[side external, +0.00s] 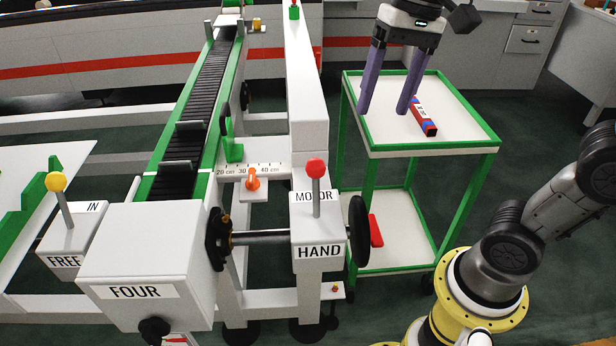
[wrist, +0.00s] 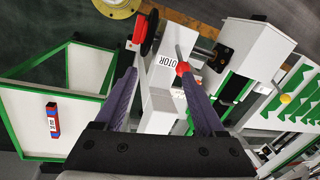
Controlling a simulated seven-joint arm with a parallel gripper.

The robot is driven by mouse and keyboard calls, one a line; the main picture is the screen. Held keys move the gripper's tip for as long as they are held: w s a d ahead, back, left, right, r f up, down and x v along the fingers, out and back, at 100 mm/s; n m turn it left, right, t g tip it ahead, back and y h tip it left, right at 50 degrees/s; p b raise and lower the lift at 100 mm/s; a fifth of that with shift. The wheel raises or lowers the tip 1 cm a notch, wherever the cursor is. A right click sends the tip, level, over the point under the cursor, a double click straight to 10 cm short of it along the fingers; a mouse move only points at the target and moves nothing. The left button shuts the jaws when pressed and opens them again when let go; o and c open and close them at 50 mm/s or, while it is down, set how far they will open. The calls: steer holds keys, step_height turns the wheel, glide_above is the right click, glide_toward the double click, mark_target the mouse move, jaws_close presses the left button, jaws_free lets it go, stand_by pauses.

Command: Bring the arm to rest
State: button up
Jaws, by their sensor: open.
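My gripper (side external: 387,88) is at the top of the side external view, above the green-edged cart. Its two purple fingers are spread apart with nothing between them. In the wrist view the open fingers (wrist: 159,90) frame part of the white machine far below. A red and blue bar with a white label (side external: 422,117) lies on the cart's top shelf, close to the right finger in the side view. In the wrist view the bar (wrist: 53,120) lies well to the left of the fingers, apart from them.
The cart (side external: 440,148) has a lower shelf with a red piece (side external: 375,231). Left of it stands the conveyor machine (side external: 308,90) with a red-knobbed lever (side external: 315,170) over MOTOR and HAND labels. A yellow-knobbed lever (side external: 58,184) stands at IN and FREE. Grey drawers (side external: 525,42) are behind.

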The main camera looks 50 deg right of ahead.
steer(key=s+d+f+n+t+h, duration=0.1)
steer(key=s+d+f+n+t, duration=0.3)
steer(key=s+f+n, duration=0.2)
step_height(320, 180, down, 4)
steer(key=shift+s+d+t+h, duration=0.15)
steer(key=shift+s+t+h, duration=0.2)
steer(key=shift+s, duration=0.6)
stand_by(0.6)
